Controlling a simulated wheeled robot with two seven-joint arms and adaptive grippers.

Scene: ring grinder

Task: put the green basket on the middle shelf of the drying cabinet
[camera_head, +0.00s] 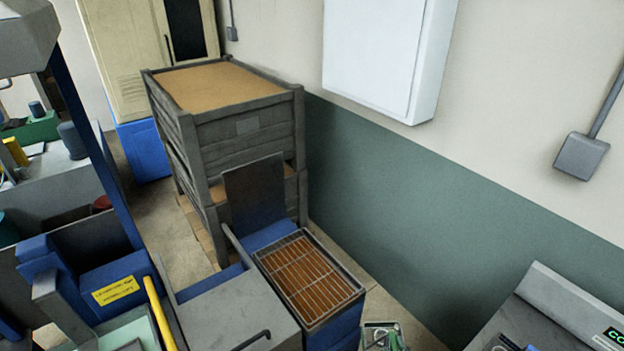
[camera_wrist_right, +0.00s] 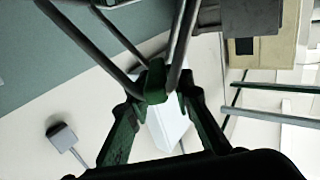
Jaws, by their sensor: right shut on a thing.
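My right gripper (camera_wrist_right: 157,90) is shut on the green grip (camera_wrist_right: 155,78) of a basket, whose grey wires (camera_wrist_right: 122,42) run up and away from it in the right wrist view. In the head view only a small piece of green and wire (camera_head: 384,337), which looks like the basket and gripper, shows at the bottom edge; the rest is cut off. A cream cabinet (camera_head: 125,55) with a dark window stands at the back left. I cannot tell whether it is the drying cabinet, and no shelves show. My left gripper is not in view.
Stacked grey wooden crates (camera_head: 245,130) with brown filling stand near the wall. A blue machine with a wire grate (camera_head: 308,278) is in front of them. A white wall box (camera_head: 385,55) hangs above. A grey console (camera_head: 560,310) is at lower right. Floor shows left of the crates.

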